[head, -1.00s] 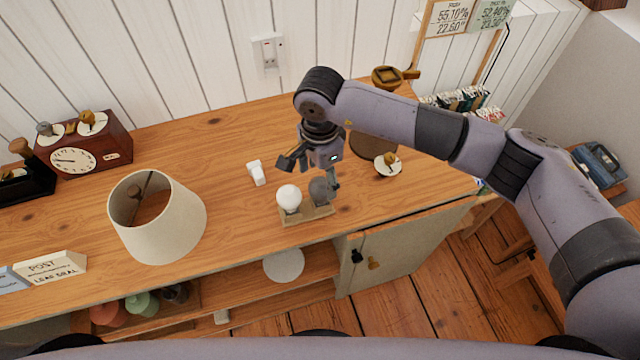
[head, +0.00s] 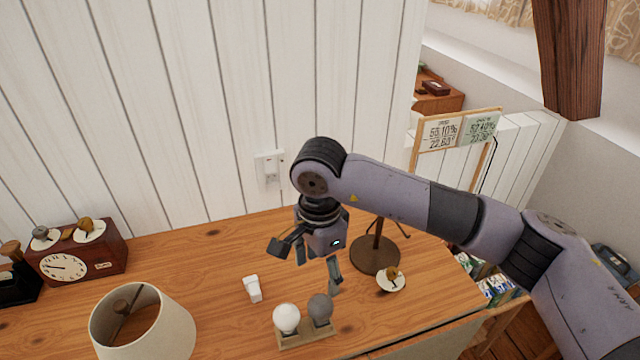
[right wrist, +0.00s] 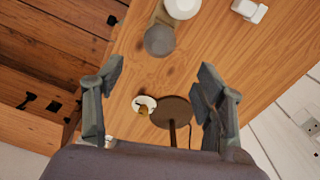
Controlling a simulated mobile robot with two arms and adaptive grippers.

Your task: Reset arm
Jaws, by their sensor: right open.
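My right gripper (head: 308,268) hangs from the bent right arm over the wooden cabinet top (head: 200,265). Its fingers are apart with nothing held between them, which also shows in the right wrist view (right wrist: 163,78). Below it, a wooden holder (head: 303,339) carries a white bulb (head: 286,318) and a grey bulb (head: 320,308). The grey bulb (right wrist: 159,41) and white bulb (right wrist: 183,8) also show in the right wrist view, apart from the fingers. My left gripper is out of view.
A brown lamp stand (head: 375,258) rises close behind the right gripper. A white piece (head: 252,288), lampshade (head: 142,330) and clock (head: 75,262) stand left.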

